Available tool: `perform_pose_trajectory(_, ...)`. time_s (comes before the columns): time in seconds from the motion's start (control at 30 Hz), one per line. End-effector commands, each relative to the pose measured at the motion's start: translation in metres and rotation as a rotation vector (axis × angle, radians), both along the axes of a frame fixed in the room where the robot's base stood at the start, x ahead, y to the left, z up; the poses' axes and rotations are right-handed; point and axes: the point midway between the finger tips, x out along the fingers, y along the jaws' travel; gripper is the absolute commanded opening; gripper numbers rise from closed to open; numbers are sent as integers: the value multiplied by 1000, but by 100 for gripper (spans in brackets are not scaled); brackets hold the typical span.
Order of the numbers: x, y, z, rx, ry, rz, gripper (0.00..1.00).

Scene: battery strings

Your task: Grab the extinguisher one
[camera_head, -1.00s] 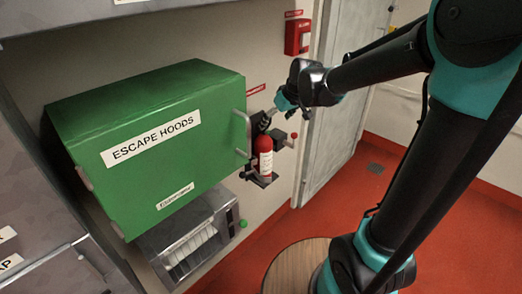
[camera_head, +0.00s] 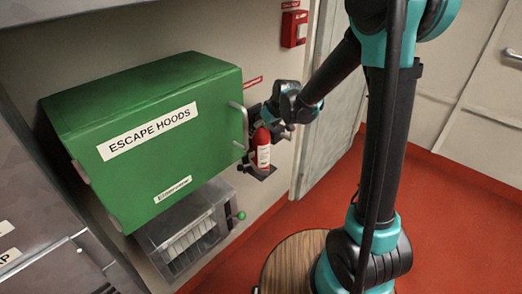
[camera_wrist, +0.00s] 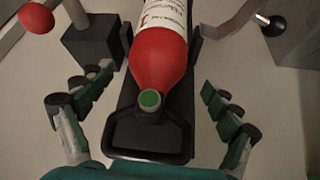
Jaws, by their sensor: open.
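The red fire extinguisher (camera_head: 262,153) with a white label stands in a black wall bracket to the right of the green cabinet. In the wrist view the extinguisher (camera_wrist: 160,58) shows its red body, white label and a round green end above a black loop. My gripper (camera_head: 268,122) is at the bracket, by the top of the extinguisher. In the wrist view my gripper (camera_wrist: 158,118) is open, with one finger on each side of the extinguisher and its loop. A gap shows between each finger and the red body. My gripper hides the extinguisher's top in the head view.
The green "ESCAPE HOODS" cabinet (camera_head: 150,140) with a grey handle stands close to the left. A grey unit (camera_head: 185,235) is below it. A red ball knob (camera_wrist: 36,18) and a black block (camera_wrist: 92,42) are near the left finger. A door (camera_head: 335,115) stands right.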

Motion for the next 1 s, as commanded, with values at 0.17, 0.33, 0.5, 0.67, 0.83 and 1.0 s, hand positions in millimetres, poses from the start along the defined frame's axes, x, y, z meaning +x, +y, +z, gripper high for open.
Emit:
perform_pose_trajectory(0.17, 4, 1, -12, 0, 0, 0, 90)
perform_pose_trajectory(0.33, 11, 3, -33, 0, 0, 0, 90)
perform_pose_trajectory(0.5, 17, 8, -46, 0, 0, 0, 90)
perform_pose_trajectory(0.67, 18, 10, -49, 0, 0, 0, 90)
perform_pose_trajectory(0.83, 18, 10, -49, 0, 0, 0, 90)
perform_pose_trajectory(1.0, 18, 10, -49, 0, 0, 0, 69)
